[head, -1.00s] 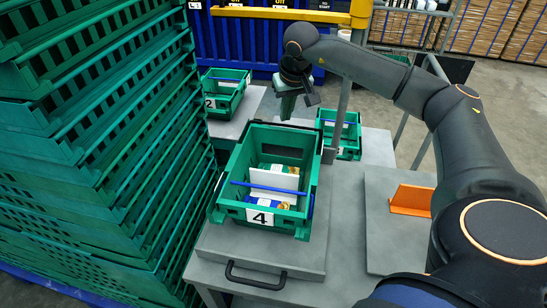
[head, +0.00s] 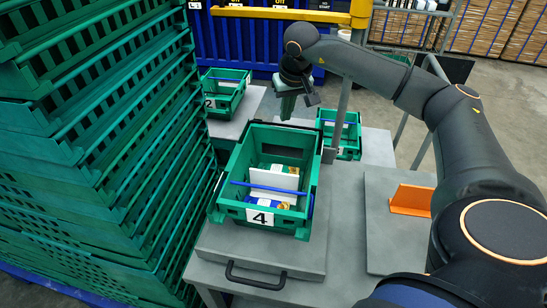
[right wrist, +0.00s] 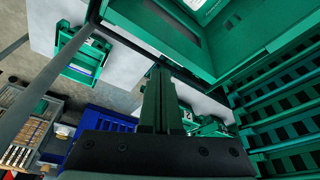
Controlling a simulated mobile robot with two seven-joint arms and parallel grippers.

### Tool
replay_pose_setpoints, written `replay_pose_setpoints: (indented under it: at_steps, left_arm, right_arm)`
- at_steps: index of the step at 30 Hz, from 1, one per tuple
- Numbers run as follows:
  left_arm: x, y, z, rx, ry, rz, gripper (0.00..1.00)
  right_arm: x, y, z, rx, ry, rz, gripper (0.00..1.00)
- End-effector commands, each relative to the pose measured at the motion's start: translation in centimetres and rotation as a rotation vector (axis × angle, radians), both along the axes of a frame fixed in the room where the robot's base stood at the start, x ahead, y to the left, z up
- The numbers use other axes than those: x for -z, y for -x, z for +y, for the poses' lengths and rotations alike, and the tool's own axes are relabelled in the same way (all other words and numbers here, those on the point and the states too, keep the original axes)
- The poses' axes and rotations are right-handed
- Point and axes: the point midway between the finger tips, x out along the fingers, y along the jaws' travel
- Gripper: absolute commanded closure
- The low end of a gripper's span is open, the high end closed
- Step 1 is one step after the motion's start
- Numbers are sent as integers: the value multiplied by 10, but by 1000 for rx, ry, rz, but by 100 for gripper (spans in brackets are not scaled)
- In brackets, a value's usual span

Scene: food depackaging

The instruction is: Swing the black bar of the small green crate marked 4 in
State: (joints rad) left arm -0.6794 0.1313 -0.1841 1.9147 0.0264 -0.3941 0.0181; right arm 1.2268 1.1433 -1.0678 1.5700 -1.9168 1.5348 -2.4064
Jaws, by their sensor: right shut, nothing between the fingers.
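The small green crate marked 4 (head: 225,205) stands on a grey cart top in the middle of the head view, its number label facing me. A blue bar (head: 268,188) crosses its near part. The black bar (head: 284,124) shows as a thin dark line along its far rim. It also runs slantwise across the right wrist view (right wrist: 128,42). My right gripper (head: 287,113) points down just beyond that far rim, its green fingers shut and empty. In the right wrist view the fingertips (right wrist: 158,72) appear close to the bar; I cannot tell whether they touch. My left gripper is out of view.
White and yellow packages (head: 275,178) lie inside crate 4. A crate marked 2 (head: 224,88) stands behind at left, another green crate (head: 340,130) behind at right. Tall green crate stacks (head: 90,130) rise close at left. An orange piece (head: 411,200) stands on a grey surface at right.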

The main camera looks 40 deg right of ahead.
Motion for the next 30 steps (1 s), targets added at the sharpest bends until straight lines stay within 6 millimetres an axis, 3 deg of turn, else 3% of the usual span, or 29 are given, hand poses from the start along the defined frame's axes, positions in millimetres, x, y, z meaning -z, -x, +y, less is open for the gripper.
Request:
replay_pose_setpoints:
  at_steps: [30]
  left_arm:
    - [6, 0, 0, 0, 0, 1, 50]
  right_arm:
    - [11, 0, 0, 0, 0, 0, 100]
